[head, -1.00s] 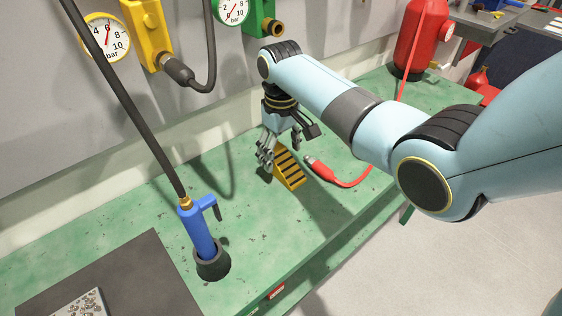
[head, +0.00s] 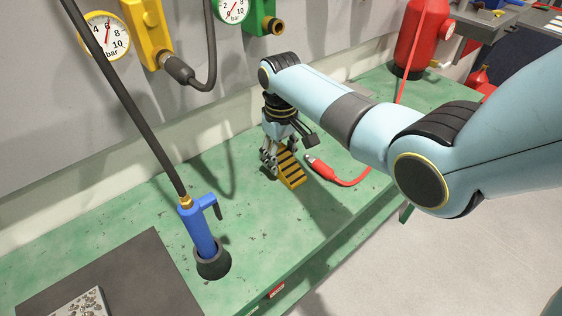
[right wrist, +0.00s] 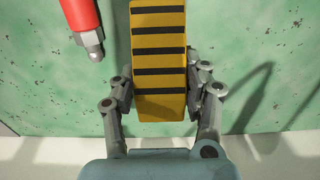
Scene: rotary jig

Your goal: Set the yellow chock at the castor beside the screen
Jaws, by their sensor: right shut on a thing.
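The yellow chock (head: 290,171), a wedge with black stripes, is at the green bench top. My right gripper (head: 271,163) is shut on its end. In the right wrist view the chock (right wrist: 159,60) stands between the two fingers (right wrist: 160,98), which touch its sides. I cannot tell whether the chock rests on the bench or is slightly raised. My left gripper is not in view. No castor or screen shows in these frames.
A red hose (head: 340,178) with a metal tip lies close beside the chock. A blue nozzle (head: 202,232) stands in a black holder (head: 213,263) on the green bench (head: 300,228). A red cylinder (head: 412,40) stands at the back. The bench between nozzle and chock is clear.

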